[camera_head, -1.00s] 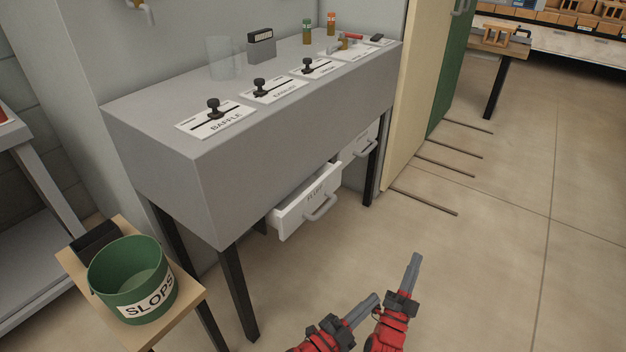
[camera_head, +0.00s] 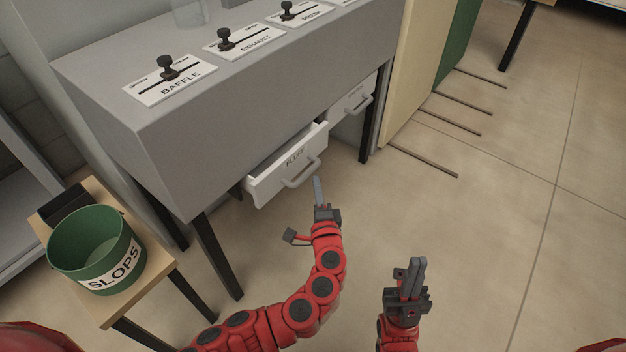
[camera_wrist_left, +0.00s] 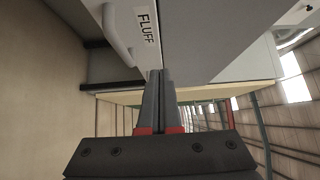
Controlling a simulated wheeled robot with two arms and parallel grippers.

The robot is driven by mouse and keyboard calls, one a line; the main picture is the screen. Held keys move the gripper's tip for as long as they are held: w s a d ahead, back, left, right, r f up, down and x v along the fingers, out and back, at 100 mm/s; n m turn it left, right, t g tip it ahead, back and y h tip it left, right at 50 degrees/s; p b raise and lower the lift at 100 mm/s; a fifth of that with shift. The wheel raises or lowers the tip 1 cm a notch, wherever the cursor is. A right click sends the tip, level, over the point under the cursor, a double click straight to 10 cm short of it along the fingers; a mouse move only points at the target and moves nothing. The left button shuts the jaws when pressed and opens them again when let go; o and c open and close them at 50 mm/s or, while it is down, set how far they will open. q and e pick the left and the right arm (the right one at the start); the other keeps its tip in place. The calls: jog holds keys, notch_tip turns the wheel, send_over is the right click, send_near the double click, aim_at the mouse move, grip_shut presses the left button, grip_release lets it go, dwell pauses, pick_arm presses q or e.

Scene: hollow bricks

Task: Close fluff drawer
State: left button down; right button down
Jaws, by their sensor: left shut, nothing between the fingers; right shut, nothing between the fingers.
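The white drawer labelled FLUFF (camera_head: 278,172) is pulled out from under the grey bench in the head view. Its grey bar handle (camera_head: 301,172) faces the floor side. My left gripper (camera_head: 318,180) is shut and empty, just to the right of the drawer front and its handle. In the left wrist view the FLUFF drawer front (camera_wrist_left: 150,48) and its handle (camera_wrist_left: 116,36) lie just beyond the shut fingers (camera_wrist_left: 160,78). I cannot tell whether the fingertips touch the drawer. My right gripper (camera_head: 417,268) is shut and empty over the floor, lower right.
A second drawer (camera_head: 353,101) sits right of it under the grey bench (camera_head: 215,110). Bench legs (camera_head: 216,255) stand at the left. A green SLOPS bucket (camera_head: 97,250) is on a small wooden stand.

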pick_arm(q)
jog(key=b, duration=0.1)
send_near(300, 148)
jog(key=w+d, duration=0.2)
jog(key=w, duration=0.1)
jog(key=shift+w+a, duration=1.1)
jog(key=shift+a, duration=0.1)
jog(key=shift+w+a+r, duration=0.1)
jog(key=shift+w+a, duration=0.15)
jog(key=shift+a, duration=0.05)
jog(key=shift+b, duration=0.3)
